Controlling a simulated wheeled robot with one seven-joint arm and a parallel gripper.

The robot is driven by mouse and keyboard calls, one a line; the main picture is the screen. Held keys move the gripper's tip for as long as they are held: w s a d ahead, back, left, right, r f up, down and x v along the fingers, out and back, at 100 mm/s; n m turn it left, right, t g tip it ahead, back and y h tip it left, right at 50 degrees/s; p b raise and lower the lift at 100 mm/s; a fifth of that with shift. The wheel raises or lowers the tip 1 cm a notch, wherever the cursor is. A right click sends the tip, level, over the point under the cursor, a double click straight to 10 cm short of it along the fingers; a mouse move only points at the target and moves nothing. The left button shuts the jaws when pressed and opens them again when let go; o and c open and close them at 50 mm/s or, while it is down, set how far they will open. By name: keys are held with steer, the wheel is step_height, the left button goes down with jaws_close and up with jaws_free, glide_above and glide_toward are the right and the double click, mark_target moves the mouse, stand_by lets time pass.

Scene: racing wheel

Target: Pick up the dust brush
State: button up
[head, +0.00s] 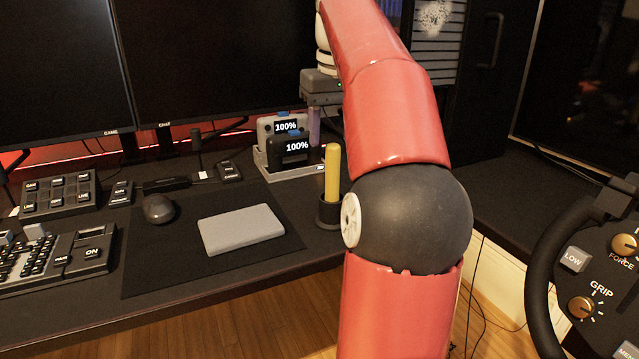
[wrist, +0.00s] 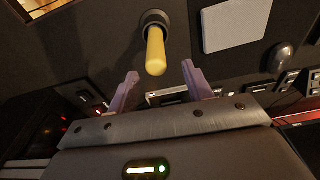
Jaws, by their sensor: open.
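The dust brush (head: 332,172) shows as a yellow handle standing upright in a dark round holder (head: 328,213) near the desk's front edge; its lower end is hidden in the holder. In the wrist view the brush (wrist: 156,50) points toward the camera, with the holder (wrist: 154,19) beyond it. My gripper (wrist: 159,70) is open, with its two pale purple fingers on either side of the handle's line and no visible grip on it. In the head view my gripper (head: 314,122) is partly hidden by my red arm, behind and above the brush.
A grey flat box (head: 240,229) and a mouse (head: 158,209) lie on the black mat left of the brush. A stand with two "100%" devices (head: 290,150) is close behind it. Monitors (head: 225,60) stand at the back. A steering wheel (head: 545,270) is at right.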

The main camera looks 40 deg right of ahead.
mark_target(332, 163)
steer(key=f, duration=0.2)
steer(key=f+b, duration=0.1)
steer(key=f, duration=0.2)
steer(key=f+b, duration=0.1)
steer(key=f, duration=0.1)
steer(key=shift+w+d+f, duration=0.15)
steer(key=shift+w+d, duration=0.2)
steer(key=shift+c, duration=0.3)
steer(key=c, duration=1)
